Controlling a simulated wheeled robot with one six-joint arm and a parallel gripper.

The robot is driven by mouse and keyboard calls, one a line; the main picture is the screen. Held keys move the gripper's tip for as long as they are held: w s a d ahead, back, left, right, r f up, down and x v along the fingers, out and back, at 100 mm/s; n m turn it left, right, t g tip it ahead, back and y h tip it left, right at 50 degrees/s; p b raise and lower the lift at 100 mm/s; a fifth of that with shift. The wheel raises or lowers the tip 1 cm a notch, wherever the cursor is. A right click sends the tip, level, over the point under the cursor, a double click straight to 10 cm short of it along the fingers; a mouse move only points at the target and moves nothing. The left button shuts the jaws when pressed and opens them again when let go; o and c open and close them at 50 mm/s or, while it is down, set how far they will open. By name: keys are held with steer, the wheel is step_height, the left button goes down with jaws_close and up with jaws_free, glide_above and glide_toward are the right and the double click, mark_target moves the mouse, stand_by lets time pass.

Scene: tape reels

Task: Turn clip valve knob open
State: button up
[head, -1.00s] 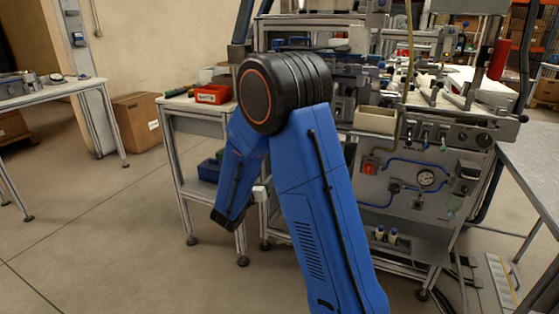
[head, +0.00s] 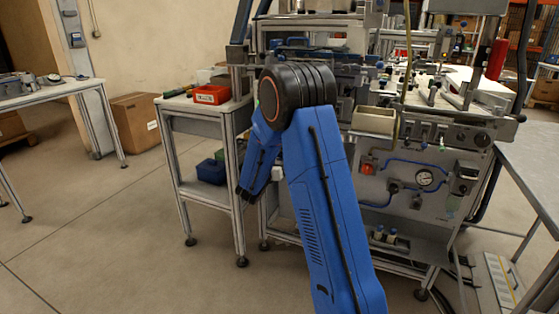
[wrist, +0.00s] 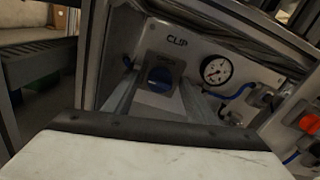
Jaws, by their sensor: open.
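The blue clip valve knob (wrist: 160,79) shows in the wrist view on a grey mount, below lettering on a light panel (wrist: 190,47). My gripper (wrist: 160,88) is open, with its two grey fingers pointing at the panel, one on each side of the knob in the picture. I cannot tell how far the fingertips are from the knob or whether they touch it. In the head view the knob and my gripper fingers are hidden; my blue arm bends down in front of the machine's left side.
A round pressure gauge (wrist: 216,70) with blue tubing sits right of the knob. A red button (wrist: 309,123) is farther right. A metal frame post (wrist: 91,55) stands close on the left. In the head view, a side table with a red bin (head: 212,94) stands left of the machine.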

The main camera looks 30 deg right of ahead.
steer(key=shift+w+d, duration=0.1)
steer(key=c, duration=1)
steer(key=shift+c, duration=0.2)
steer(key=shift+m, duration=0.4)
steer(key=m, duration=1.2)
steer(key=shift+s+d+f+m, duration=0.1)
steer(key=shift+s+m, duration=0.1)
steer(key=shift+m, duration=0.2)
steer(key=m, duration=0.4)
steer(key=shift+f, duration=0.1)
steer(key=shift+m, duration=0.3)
